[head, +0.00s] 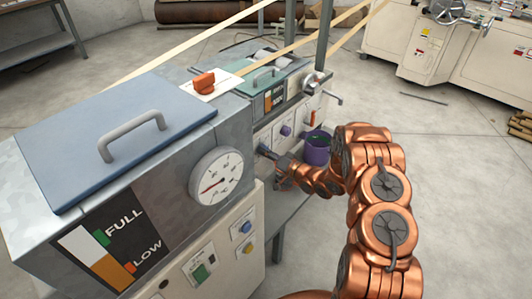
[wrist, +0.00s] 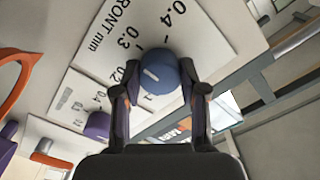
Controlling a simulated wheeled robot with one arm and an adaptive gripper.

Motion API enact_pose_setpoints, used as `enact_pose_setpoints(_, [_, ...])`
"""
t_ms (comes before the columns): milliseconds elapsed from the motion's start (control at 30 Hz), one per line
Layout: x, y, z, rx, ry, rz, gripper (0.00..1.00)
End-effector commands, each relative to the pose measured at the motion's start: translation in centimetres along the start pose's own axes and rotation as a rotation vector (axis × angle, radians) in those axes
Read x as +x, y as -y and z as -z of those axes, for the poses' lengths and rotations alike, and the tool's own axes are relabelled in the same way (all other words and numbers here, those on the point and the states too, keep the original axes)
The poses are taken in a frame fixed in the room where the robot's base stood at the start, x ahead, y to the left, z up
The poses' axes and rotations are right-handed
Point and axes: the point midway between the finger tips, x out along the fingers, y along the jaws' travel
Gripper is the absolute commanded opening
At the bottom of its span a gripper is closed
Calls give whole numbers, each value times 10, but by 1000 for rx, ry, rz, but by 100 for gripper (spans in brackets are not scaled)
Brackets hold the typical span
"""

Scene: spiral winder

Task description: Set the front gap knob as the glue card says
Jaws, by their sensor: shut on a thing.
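The front gap knob (wrist: 158,80) is round and blue, with a short white mark on its face. It sits on a white scale plate (wrist: 118,30) lettered "FRONT mm", with 0.3 and 0.4 readable and 0.2 partly seen. The white mark points to the upper left, roughly toward the 0.3 side; its exact setting is unclear. My gripper (wrist: 158,92) is closed around the knob, one finger on each side. In the head view my gripper (head: 268,154) reaches the machine's front panel and hides this knob. I cannot make out a readable glue card.
A second purple knob (wrist: 97,124) with its own scale sits beside it. A purple bucket (head: 317,149) hangs close to my arm. A glue tank with a blue lid (head: 115,125) and dial gauge (head: 216,176) stands nearer.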

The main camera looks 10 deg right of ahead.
Motion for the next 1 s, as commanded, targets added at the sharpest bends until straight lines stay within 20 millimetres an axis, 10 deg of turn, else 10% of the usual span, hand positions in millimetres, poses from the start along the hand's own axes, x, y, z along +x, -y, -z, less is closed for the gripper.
enact_pose_setpoints(100, [0,0,-7,5,14,0,7])
enact_pose_setpoints(133, [0,0,-7,5,14,1,45])
enact_pose_setpoints(333, [0,0,-4,2,7,0,66])
enact_pose_setpoints(733, [-4,0,-1,0,2,-1,67])
enact_pose_setpoints(1000, [-41,-1,0,0,0,-1,67])
